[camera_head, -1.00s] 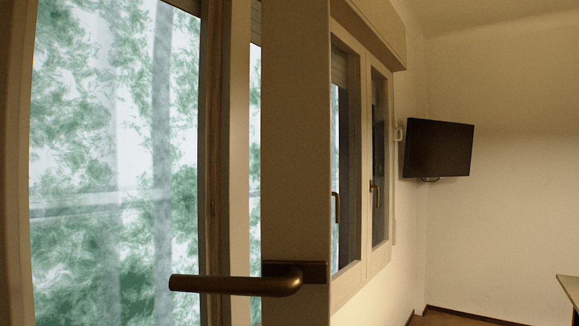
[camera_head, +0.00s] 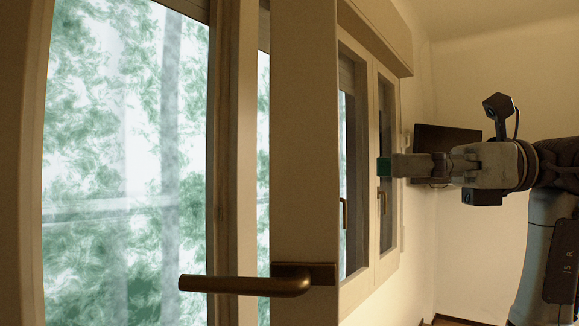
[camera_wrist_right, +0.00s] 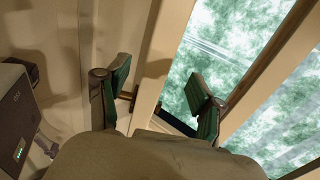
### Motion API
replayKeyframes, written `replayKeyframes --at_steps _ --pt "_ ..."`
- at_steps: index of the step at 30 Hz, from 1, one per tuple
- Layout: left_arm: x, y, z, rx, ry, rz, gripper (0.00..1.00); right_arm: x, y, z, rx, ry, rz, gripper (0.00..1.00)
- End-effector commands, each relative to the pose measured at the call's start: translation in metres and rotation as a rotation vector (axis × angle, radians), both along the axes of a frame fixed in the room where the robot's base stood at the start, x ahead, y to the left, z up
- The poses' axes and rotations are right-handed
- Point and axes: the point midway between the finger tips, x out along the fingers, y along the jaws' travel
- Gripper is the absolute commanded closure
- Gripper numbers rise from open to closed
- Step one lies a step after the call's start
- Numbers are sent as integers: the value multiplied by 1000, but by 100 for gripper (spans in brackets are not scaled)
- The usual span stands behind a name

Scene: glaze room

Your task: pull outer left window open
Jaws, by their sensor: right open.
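The nearest window sash (camera_head: 305,130) is a cream stile with a bronze lever handle (camera_head: 245,284) lying level, its free end to the left. I cannot tell whether this sash stands ajar. My right gripper (camera_head: 384,167) comes in from the right, above and to the right of this handle and apart from it in the picture. In the right wrist view its green-padded fingers (camera_wrist_right: 160,97) are open with nothing gripped. A small bronze part (camera_wrist_right: 128,96) shows beside the left finger, mostly hidden; I cannot tell which handle it belongs to. My left gripper is not in view.
Large panes with green trees outside (camera_head: 125,150) fill the left. Farther windows with bronze handles (camera_head: 345,212) stand along the same wall. A dark wall screen (camera_head: 445,140) is partly behind my right arm. A cream wall (camera_head: 480,255) closes off the right side.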

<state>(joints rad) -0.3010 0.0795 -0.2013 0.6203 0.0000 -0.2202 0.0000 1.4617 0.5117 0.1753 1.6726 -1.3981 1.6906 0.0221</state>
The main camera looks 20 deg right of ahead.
Motion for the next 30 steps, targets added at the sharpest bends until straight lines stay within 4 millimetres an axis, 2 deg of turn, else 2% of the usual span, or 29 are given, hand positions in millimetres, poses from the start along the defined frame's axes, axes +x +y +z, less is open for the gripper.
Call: replayKeyframes --at_steps 18,24,30 --pt "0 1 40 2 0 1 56 39 108 3 3 4 9 33" --pt "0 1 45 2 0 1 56 45 124 1 3 5 6 33" --pt "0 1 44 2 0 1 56 46 126 0 3 4 5 33"
